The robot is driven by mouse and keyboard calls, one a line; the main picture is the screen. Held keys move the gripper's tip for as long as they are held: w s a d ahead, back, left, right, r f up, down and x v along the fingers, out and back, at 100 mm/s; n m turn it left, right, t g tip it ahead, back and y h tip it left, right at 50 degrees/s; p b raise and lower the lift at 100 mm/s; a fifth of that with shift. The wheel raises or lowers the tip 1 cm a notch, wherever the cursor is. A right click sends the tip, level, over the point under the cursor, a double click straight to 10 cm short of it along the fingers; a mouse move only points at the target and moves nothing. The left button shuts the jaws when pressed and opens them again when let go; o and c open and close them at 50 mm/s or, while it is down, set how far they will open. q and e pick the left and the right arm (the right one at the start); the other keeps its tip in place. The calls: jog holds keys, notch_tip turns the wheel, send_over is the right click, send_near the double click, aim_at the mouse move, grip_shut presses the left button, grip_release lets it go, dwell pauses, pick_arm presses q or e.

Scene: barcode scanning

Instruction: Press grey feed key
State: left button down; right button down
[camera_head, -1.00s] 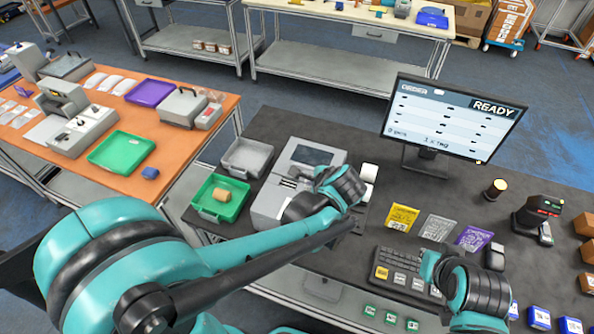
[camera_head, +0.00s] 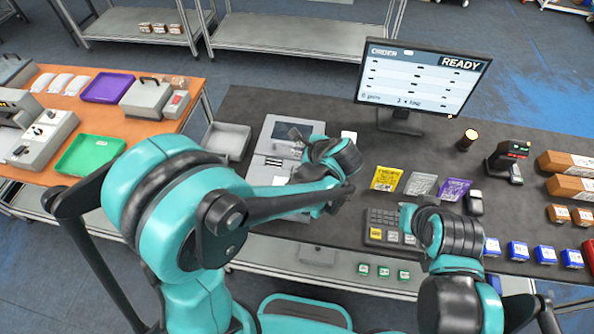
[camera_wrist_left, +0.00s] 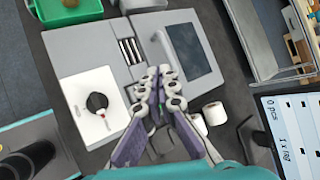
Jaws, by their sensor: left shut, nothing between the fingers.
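A grey machine (camera_head: 272,140) with a dark screen stands on the dark table, partly behind my left arm. In the left wrist view, the machine's screen (camera_wrist_left: 191,52), a dark slotted patch (camera_wrist_left: 131,50) and a white plate (camera_wrist_left: 95,103) with a black round part show. My left gripper (camera_wrist_left: 158,78) is shut and empty over the machine, near the screen's lower corner. I cannot tell whether it touches the surface. No grey feed key can be made out for certain; the fingers cover part of the machine. My right arm is beside the keypad (camera_head: 384,218); its fingertips are hidden.
A monitor (camera_head: 422,82) reading READY stands behind the keypad. Yellow, grey and purple packets (camera_head: 453,189) lie to the right of the machine. A white roll (camera_wrist_left: 214,113) is close to the machine. A grey tray (camera_head: 226,141) sits to its left.

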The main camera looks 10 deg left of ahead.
pick_arm(q)
notch_tip(320, 180, down, 8)
jog(key=b, duration=0.5)
jog(key=shift+r+b, duration=0.15)
jog(key=shift+b, duration=0.25)
dwell(0.8)
jog(key=shift+f+b, duration=0.4)
jog(key=shift+b, duration=0.05)
jog(key=shift+f+b, duration=0.4)
jog(key=shift+b, duration=0.05)
dwell(0.4)
dwell(0.4)
jog(key=shift+r+p, duration=0.6)
jog(key=shift+r, duration=0.25)
